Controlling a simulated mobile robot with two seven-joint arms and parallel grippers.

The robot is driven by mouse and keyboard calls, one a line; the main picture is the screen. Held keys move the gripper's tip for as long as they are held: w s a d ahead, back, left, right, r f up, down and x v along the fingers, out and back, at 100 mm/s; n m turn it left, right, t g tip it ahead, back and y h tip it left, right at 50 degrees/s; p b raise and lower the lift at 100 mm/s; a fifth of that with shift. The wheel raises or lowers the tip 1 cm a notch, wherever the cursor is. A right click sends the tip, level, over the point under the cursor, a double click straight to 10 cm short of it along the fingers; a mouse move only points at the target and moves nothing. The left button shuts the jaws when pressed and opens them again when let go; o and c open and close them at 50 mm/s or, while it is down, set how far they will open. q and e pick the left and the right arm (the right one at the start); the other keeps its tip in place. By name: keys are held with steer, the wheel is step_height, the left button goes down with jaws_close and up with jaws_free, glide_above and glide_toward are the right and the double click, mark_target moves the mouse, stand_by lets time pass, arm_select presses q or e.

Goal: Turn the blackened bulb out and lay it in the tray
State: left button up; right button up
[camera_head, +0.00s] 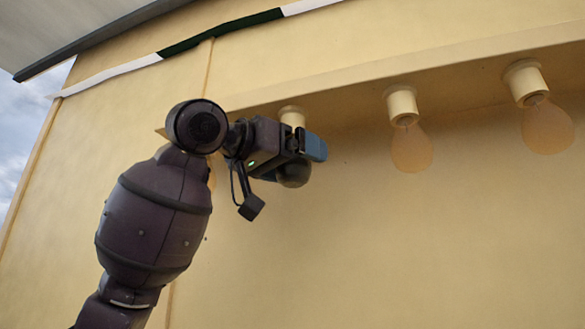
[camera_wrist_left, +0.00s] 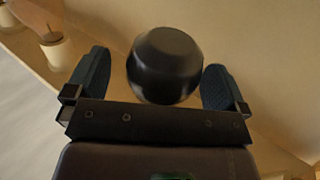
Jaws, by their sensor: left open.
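The blackened bulb (camera_head: 293,177) hangs below a cream socket (camera_head: 292,116) under the ledge, partly hidden by my left gripper. My left gripper (camera_head: 302,160) is at the bulb, with its blue-grey fingers on either side. In the left wrist view the dark bulb (camera_wrist_left: 165,66) is between the two open fingers, with a visible gap on each side. The bulb's joint with the socket is hidden in both views. The tray is not in view. My right gripper is not in view.
Two amber bulbs (camera_head: 411,148) (camera_head: 547,126) hang from cream sockets to the right. Another amber bulb is mostly hidden behind my left arm. The ledge (camera_head: 450,72) runs above the sockets. The cream wall (camera_head: 400,250) below is clear.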

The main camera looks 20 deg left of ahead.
arm_select(q)
steer(key=n+t+y, duration=0.2)
steer(key=n+y, duration=0.1)
steer(key=y, duration=0.2)
steer(key=shift+n+b, duration=0.3)
steer(key=n+y, duration=0.2)
steer(key=y, duration=0.2)
steer(key=n+y, duration=0.3)
steer(key=y, duration=0.1)
steer(key=shift+d+n+t+y+b, duration=0.1)
steer(key=shift+n+t+y+b, duration=0.2)
steer(key=shift+y, duration=0.1)
steer(key=shift+n+y, duration=0.6)
steer(key=shift+y, duration=0.3)
steer(key=shift+f+g+y+b, duration=0.1)
steer(key=shift+g+y+b, duration=0.2)
steer(key=shift+g+b, duration=0.15)
steer(key=shift+w+n+y, duration=0.1)
steer(key=shift+n+y, duration=0.4)
steer(key=shift+b, duration=0.55)
steer(key=shift+c, duration=0.2)
steer(key=c, duration=1)
